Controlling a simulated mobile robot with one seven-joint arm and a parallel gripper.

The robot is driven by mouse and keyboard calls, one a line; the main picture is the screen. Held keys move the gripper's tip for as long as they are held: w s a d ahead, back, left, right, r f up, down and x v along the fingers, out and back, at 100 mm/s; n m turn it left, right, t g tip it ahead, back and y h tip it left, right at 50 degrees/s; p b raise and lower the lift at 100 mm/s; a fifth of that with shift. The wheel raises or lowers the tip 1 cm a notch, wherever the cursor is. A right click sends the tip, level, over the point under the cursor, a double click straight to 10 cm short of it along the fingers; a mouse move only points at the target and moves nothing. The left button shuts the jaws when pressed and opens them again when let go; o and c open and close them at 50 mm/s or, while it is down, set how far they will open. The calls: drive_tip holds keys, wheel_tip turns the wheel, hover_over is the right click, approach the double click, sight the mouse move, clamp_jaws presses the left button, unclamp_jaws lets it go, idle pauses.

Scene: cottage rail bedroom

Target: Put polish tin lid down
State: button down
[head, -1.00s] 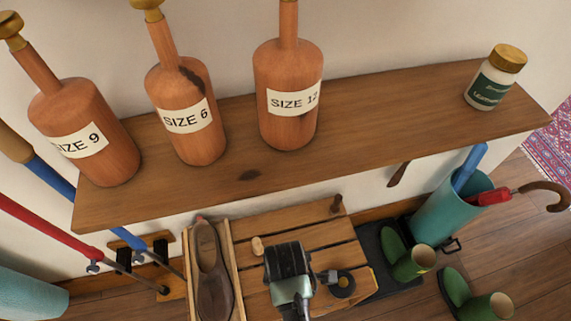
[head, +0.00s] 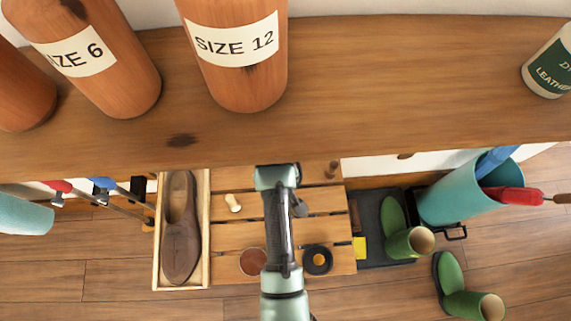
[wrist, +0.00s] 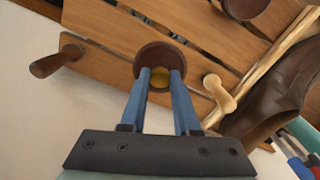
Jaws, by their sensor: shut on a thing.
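My gripper (wrist: 160,75) has its two blue fingers closed on a small yellow knob in the middle of a dark brown disc, which I take as the polish tin lid (wrist: 153,52). In the wrist view the lid is over the wooden slats, between a dark peg (wrist: 55,62) and a pale peg (wrist: 218,92). I cannot tell whether it touches the slats. In the head view my arm mostly hides the fingers and lid. A round brown-topped piece (head: 252,261) and a black round tin with an orange centre (head: 317,260) lie on the slatted bench (head: 225,232).
A brown shoe (head: 181,225) lies in a wooden tray left of the slats. Green boots (head: 400,235) and a teal umbrella stand (head: 455,195) are at the right.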

wheel_tip(320, 180, down, 7)
drive_tip(key=shift+r+b, duration=0.1)
drive_tip(key=shift+b, duration=1.1)
drive_tip(key=c, duration=0.6)
unclamp_jaws()
drive_tip(key=shift+c, duration=0.2)
wheel_tip(320, 180, up, 12)
drive_tip(key=p, duration=0.4)
drive_tip(key=shift+p, duration=0.35)
